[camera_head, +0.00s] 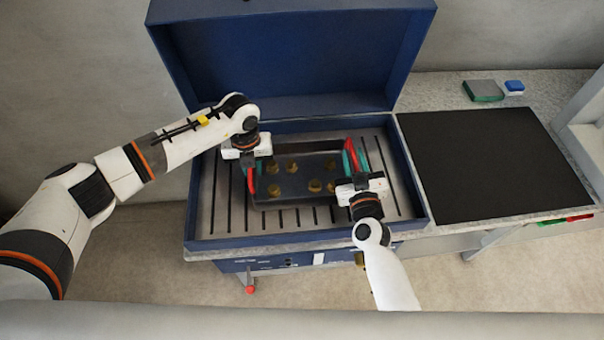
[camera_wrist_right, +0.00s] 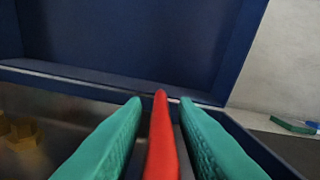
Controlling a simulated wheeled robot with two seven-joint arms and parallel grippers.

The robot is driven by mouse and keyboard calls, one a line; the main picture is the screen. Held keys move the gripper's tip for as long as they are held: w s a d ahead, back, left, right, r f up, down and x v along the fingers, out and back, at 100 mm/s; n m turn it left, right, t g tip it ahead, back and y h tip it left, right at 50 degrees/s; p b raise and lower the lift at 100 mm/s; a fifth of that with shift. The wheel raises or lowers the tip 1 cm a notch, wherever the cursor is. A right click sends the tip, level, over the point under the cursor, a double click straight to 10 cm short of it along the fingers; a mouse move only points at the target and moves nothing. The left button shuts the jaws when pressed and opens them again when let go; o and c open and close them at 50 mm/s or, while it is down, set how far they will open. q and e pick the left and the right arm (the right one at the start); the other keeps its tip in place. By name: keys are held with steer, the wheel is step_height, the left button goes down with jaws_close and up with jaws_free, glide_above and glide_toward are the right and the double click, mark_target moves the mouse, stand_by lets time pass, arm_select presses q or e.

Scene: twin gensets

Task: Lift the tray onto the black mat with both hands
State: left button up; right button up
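A dark tray (camera_head: 301,177) with several brass pieces (camera_head: 315,186) sits inside the open blue box. It has red handles at its left and right ends. My left gripper (camera_head: 253,176) is at the left handle (camera_head: 250,181); its fingers are mostly hidden, so I cannot tell whether it is closed. My right gripper (camera_head: 352,160) is at the right handle (camera_head: 350,147). In the right wrist view, its teal fingers (camera_wrist_right: 160,112) stand either side of the red handle (camera_wrist_right: 161,140), with dark gaps showing. The black mat (camera_head: 495,160) lies bare on the counter at right.
The blue box (camera_head: 413,197) has raised walls around a slatted floor, and its lid (camera_head: 290,55) stands open behind. A green-grey block (camera_head: 483,91) and a blue block (camera_head: 514,87) lie behind the mat. A pale frame (camera_head: 585,125) stands at the far right.

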arm_select(q)
jaws_close()
arm_select(e)
jaws_close()
arm_select(q)
steer(key=shift+w, duration=0.1)
stand_by(0.8)
